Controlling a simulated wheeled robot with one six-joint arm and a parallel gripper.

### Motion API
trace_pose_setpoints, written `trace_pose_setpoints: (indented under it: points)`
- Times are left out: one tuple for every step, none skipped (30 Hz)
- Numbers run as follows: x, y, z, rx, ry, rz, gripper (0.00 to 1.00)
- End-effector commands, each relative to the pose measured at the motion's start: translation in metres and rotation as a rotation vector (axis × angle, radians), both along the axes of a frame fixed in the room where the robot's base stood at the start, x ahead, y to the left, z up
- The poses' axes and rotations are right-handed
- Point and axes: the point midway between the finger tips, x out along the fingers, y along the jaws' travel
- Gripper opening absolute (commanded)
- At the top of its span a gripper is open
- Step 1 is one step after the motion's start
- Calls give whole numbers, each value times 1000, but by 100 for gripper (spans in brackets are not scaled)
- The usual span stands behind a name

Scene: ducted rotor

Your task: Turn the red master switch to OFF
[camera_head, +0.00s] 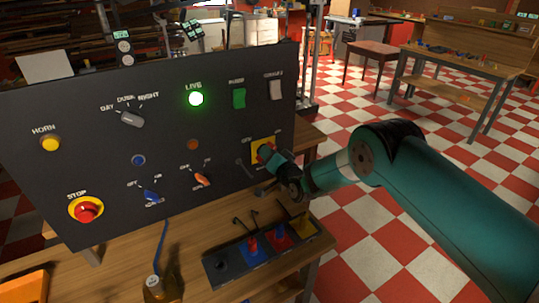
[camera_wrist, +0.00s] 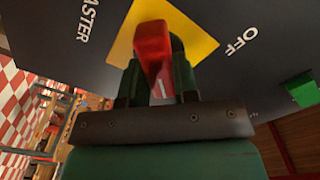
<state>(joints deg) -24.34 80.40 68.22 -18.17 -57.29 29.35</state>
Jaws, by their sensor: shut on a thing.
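The red master switch (camera_wrist: 152,48) sits on a yellow plate on the dark panel. In the wrist view the word MASTER is at the left of the plate and OFF is at the right. My gripper (camera_wrist: 155,75) is shut on the red handle, with a dark green finger on each side of it. In the head view my gripper (camera_head: 272,158) is at the yellow plate (camera_head: 262,144) on the panel's lower right, and it hides part of the switch. The green LIVE lamp (camera_head: 196,99) is lit.
The panel (camera_head: 120,180) also holds a yellow horn button (camera_head: 50,143), a red stop button (camera_head: 86,209), a blue knob (camera_head: 151,197), an orange knob (camera_head: 202,180) and a green rocker (camera_head: 239,98). A tray (camera_head: 225,272) with coloured pieces lies on the bench below.

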Motion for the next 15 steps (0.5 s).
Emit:
trace_pose_setpoints:
  points:
    - [0, 0, 0, -4, -5, 0, 4]
    - [0, 0, -1, -8, -7, 0, 4]
    - [0, 0, -1, -16, -12, 0, 4]
    - [0, 0, -1, -23, -17, 0, 4]
    - [0, 0, -2, -31, -22, 0, 4]
    - [0, 0, -3, -45, -32, 0, 4]
    - [0, 0, -3, -56, -40, 0, 4]
    - [0, 0, -3, -70, -49, 0, 4]
    - [0, 1, -4, -88, -63, 0, 4]
    - [0, 1, -4, -106, -73, 0, 4]
    - [0, 1, -5, -122, -86, 0, 4]
    - [0, 1, -5, -148, -104, 0, 4]
    - [0, 1, -5, -169, -118, -1, 4]
    - [0, 1, -5, -190, -133, -1, 4]
    - [0, 1, -6, -220, -154, -1, 4]
